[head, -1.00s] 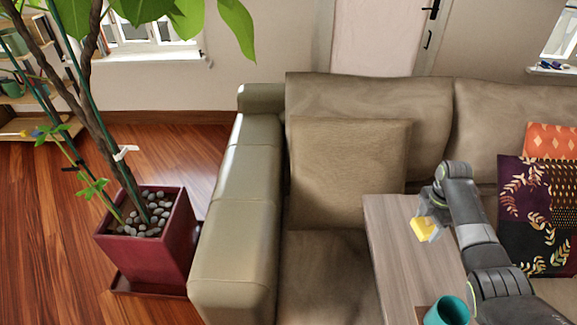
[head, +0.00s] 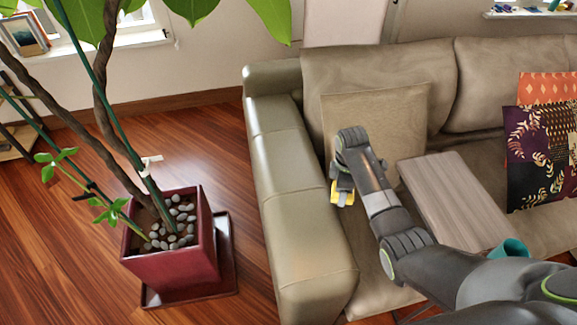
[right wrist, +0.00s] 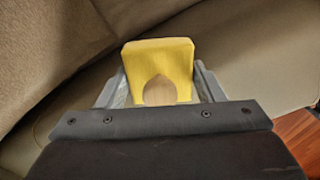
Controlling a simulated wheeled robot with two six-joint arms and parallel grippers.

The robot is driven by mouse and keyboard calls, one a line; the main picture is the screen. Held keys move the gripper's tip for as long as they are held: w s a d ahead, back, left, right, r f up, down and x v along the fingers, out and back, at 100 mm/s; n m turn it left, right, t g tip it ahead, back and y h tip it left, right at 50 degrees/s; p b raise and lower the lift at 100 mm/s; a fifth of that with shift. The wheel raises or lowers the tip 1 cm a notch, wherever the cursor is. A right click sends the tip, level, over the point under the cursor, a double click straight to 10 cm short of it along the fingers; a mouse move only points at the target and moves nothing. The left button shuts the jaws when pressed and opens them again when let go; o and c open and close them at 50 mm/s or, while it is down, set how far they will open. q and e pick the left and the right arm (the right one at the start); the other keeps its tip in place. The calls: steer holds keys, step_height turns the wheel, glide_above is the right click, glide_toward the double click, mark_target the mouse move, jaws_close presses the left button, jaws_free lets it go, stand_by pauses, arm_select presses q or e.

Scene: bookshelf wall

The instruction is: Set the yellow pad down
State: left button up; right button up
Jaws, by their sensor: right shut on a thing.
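The yellow pad (head: 342,192) is held in my right gripper (head: 340,194), whose arm comes in from the lower right of the head view. It hangs in front of the sofa's loose cushion, near the inner side of the sofa's left armrest. In the right wrist view the yellow pad (right wrist: 158,62) sits between the two fingers of my right gripper (right wrist: 160,88), which is shut on it. A rounded tan patch shows on the pad's near side. The pad's distance above the sofa seat is hard to tell. My left gripper is not in view.
The beige sofa (head: 305,250) fills the middle. A wooden table (head: 455,200) stands over its seat, right of my gripper, with a teal cup (head: 510,248) at its near end, partly hidden by my arm.

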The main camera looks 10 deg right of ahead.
steer(key=s+a+r+m+p, duration=0.5)
steer(key=s+a+m, duration=0.1)
steer(key=a+m, duration=0.15)
steer(key=m+p, duration=0.3)
steer(key=m, duration=0.3)
glide_toward(310, 234)
steer(key=shift+s+d+f, duration=0.1)
steer(key=shift+d+f, duration=0.1)
steer(key=shift+f, duration=0.5)
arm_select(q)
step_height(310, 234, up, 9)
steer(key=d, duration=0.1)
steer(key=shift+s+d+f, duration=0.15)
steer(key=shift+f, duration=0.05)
arm_select(e)
steer(key=shift+f, duration=2.45)
arm_select(q)
steer(key=shift+b, duration=0.3)
arm_select(e)
steer(key=shift+f, duration=0.1)
steer(key=o, duration=0.9)
steer(key=shift+o, duration=0.2)
